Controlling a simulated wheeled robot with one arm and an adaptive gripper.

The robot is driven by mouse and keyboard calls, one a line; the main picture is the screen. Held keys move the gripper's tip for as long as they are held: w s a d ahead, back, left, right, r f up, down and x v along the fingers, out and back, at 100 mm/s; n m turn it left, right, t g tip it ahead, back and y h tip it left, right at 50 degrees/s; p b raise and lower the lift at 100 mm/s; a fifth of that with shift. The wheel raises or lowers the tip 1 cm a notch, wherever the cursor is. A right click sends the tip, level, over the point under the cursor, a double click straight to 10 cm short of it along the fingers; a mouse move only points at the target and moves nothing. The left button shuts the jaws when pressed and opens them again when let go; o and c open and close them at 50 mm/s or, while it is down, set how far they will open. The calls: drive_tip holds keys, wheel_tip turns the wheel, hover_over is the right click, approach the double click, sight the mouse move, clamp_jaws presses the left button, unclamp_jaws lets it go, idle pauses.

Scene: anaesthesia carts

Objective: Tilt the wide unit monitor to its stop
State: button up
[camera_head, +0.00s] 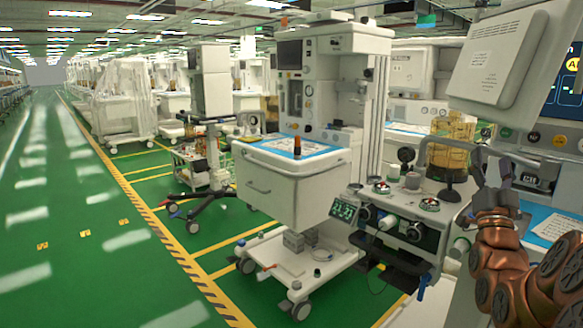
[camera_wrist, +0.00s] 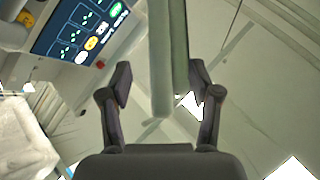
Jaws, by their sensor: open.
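A white flat monitor housing (camera_head: 500,58), seen from behind and tilted, hangs at the upper right in the head view; I take it for the wide unit monitor. My gripper (camera_head: 492,165) is below it, with its fingers pointing up. In the wrist view my gripper (camera_wrist: 160,84) is open, one finger on each side of a long, thin grey-green panel edge (camera_wrist: 160,45), which seems to be the monitor's. Gaps show beside both fingers, and I cannot tell if either touches. The monitor's front is hidden in the head view.
A lit screen (camera_head: 568,85) stands at the right edge behind the monitor; a lit screen also shows in the wrist view (camera_wrist: 80,28). A grey unit with knobs and gauges (camera_head: 400,215) is left of my arm. A white cart (camera_head: 290,190) stands farther left.

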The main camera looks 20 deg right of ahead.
drive_tip(key=w+a+f+n+g+y+p, duration=0.2)
drive_tip(key=w+a+n+g+y+p, duration=0.2)
drive_tip(key=w+a+y+p, duration=0.45)
drive_tip(key=a+f+n+g+y+p, duration=0.1)
drive_tip(key=a+f+g+y+p, duration=0.1)
drive_tip(key=a+f+g+p, duration=0.3)
drive_tip(key=a+n+g+y+p, duration=0.1)
drive_tip(key=a+n+p, duration=0.1)
drive_tip(key=a, duration=0.6)
drive_tip(key=s+a+n+g+y+p, duration=0.25)
drive_tip(key=s+a+g+p, duration=0.5)
drive_tip(key=s+a, duration=0.6)
drive_tip(key=s+a+r+n+g+p, duration=0.1)
drive_tip(key=s+a+r+g+p, duration=0.1)
drive_tip(key=s, duration=0.8)
drive_tip(key=s+a+r+n+g+y+p, duration=0.1)
drive_tip(key=s+a+r+g+p, duration=0.1)
drive_tip(key=s, duration=0.8)
drive_tip(key=shift+s+a+g+p, duration=0.25)
drive_tip(key=shift+a+g+p, duration=0.45)
drive_tip(key=shift+g+p, duration=0.45)
